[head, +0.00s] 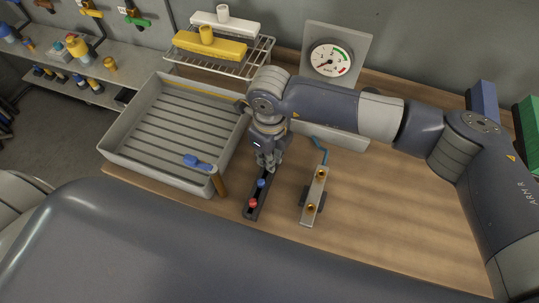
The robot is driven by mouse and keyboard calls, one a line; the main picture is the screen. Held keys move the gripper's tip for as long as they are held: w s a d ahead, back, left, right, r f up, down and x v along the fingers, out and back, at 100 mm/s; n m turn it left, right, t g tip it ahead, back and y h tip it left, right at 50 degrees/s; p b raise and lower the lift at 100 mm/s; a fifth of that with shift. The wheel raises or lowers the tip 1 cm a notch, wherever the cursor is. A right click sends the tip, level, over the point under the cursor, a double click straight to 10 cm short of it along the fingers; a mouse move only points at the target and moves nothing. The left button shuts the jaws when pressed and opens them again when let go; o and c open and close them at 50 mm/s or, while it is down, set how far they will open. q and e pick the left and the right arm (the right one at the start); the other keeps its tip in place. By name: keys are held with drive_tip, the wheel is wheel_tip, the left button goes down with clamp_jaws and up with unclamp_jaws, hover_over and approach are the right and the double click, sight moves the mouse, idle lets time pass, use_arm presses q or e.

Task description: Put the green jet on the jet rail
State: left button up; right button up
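A dark jet rail (249,211) lies on the wooden bench in the middle of the head view. A red jet (253,203) and a blue jet (261,183) stand on it. My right gripper (268,168) points down at the rail's far end, just beyond the blue jet. Its fingers look close together, but they are small and dark, and I cannot tell whether they hold anything. I cannot make out the green jet; it may be hidden at or behind the fingers. My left gripper is not in view.
A grey slatted tray (125,150) stands left, with a blue-headed, brown-handled tool (198,162) at its near right edge. A metal strip with brass fittings (307,213) lies right. A wire rack (257,57) and gauge (330,60) stand behind. Bench at right is clear.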

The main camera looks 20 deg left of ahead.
drive_tip(key=o, duration=0.7)
drive_tip(key=shift+o, duration=0.2)
drive_tip(key=shift+r+p, duration=0.75)
drive_tip(key=shift+p, duration=0.1)
wheel_tip(320, 180, up, 12)
drive_tip(key=b, duration=0.3)
drive_tip(key=shift+f, duration=0.1)
